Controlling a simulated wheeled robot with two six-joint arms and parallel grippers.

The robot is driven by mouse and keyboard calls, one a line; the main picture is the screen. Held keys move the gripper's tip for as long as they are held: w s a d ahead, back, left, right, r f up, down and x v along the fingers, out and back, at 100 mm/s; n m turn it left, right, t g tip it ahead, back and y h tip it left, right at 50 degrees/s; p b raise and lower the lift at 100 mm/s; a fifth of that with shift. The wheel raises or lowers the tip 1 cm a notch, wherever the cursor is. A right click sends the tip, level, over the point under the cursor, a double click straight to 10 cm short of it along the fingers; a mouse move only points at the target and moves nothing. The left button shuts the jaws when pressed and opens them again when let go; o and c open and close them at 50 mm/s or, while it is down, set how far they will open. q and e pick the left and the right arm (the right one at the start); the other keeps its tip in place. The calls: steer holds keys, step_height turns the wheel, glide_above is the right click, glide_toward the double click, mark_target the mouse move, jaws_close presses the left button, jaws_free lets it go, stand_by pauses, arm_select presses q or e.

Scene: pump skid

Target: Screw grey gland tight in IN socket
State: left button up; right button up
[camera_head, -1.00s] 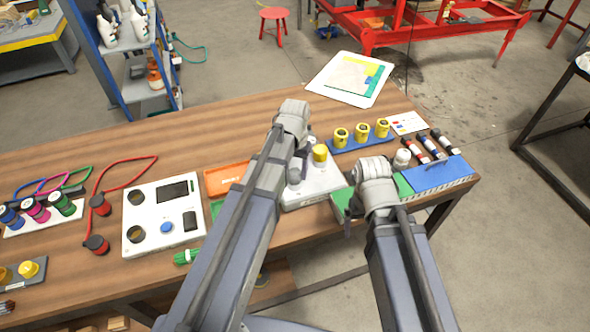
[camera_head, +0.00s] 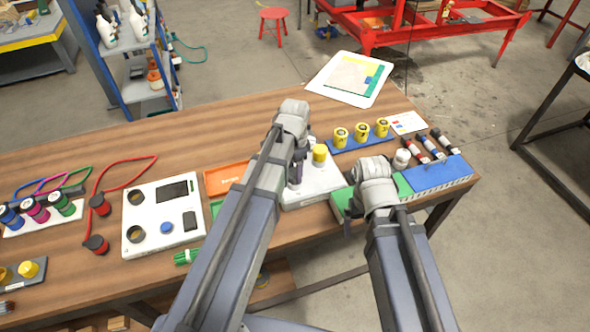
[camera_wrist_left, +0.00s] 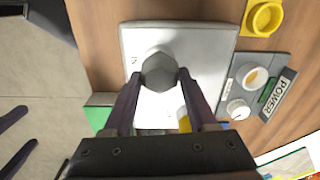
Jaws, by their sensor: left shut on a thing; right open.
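The grey gland (camera_wrist_left: 158,72) is a faceted hexagonal piece between the fingertips of my left gripper (camera_wrist_left: 157,78), which is shut on it. It stands over the white block (camera_wrist_left: 215,45), near small dark lettering that is too small to read. The gland covers the socket, so I cannot tell how deep it sits. In the head view my left gripper (camera_head: 297,172) is over the white block (camera_head: 318,188), and its fingers mostly hide the gland. My right gripper (camera_head: 348,222) is open and empty at the front edge of the table, right of the block.
A yellow cap (camera_head: 319,153) is on the white block. A blue rack with yellow pieces (camera_head: 361,143) stands behind it. A green and blue case (camera_head: 437,176) lies right, an orange tray (camera_head: 226,178) left, and a white panel (camera_head: 163,222) farther left. Bare wood lies behind the tray.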

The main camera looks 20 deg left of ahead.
arm_select(q)
steer(key=o, duration=1.4)
steer(key=shift+r, duration=0.1)
step_height(320, 180, up, 8)
steer(key=p, duration=0.8)
steer(key=shift+f, duration=0.3)
step_height(320, 180, down, 8)
steer(key=b, duration=0.8)
steer(key=shift+r, duration=0.15)
